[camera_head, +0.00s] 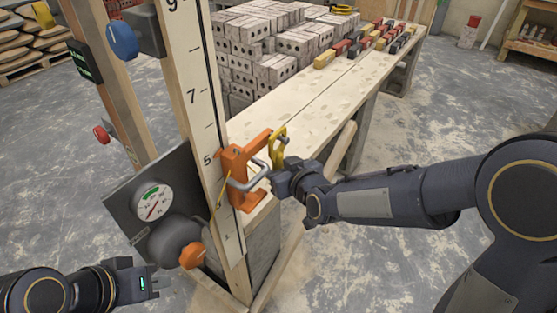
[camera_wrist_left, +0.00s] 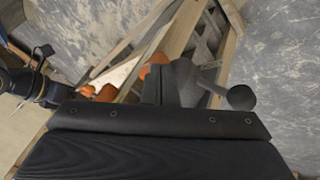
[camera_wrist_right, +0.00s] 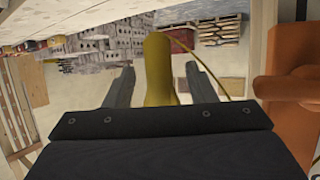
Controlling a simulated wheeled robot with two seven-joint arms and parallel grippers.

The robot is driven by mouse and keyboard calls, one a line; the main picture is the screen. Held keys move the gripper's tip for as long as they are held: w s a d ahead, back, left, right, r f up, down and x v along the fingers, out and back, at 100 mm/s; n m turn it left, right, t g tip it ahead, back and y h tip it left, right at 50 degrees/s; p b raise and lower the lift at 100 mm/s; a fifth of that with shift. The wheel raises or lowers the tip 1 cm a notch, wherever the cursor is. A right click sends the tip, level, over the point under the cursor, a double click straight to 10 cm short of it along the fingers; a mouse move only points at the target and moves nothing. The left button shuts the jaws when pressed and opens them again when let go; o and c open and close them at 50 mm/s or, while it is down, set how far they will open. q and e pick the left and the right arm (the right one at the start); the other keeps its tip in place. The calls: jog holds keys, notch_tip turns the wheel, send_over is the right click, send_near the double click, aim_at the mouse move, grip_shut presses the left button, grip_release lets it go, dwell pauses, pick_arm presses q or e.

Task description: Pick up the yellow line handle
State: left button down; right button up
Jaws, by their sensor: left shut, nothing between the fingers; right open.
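The yellow line handle (camera_head: 279,140) stands at the orange bracket (camera_head: 238,180) on the upright measuring post. In the right wrist view the yellow handle (camera_wrist_right: 158,68) is upright between the two fingers, with gaps visible on both sides, and a thin yellow line curves away from it. My right gripper (camera_head: 279,170) is open around or just short of the handle; its fingers (camera_wrist_right: 150,88) are spread. My left gripper (camera_head: 150,284) is shut and empty at the lower left, also seen in the left wrist view (camera_wrist_left: 168,78).
A gauge panel (camera_head: 150,205) with an orange knob (camera_head: 192,255) stands left of the post. The orange bracket is close beside my right gripper.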

aim_at(274, 159)
jog(key=x, duration=0.3)
jog(key=shift+w, duration=0.2)
jog(key=shift+c, duration=0.2)
jog(key=c, duration=1)
jog(key=shift+c, duration=0.2)
jog(key=shift+r, duration=0.15)
jog(key=shift+r, duration=0.3)
jog(key=s+d, duration=1)
jog(key=d, duration=0.4)
jog(key=shift+s+d+r+b, duration=0.3)
jog(key=shift+s+b, duration=0.05)
jog(key=shift+b, duration=0.1)
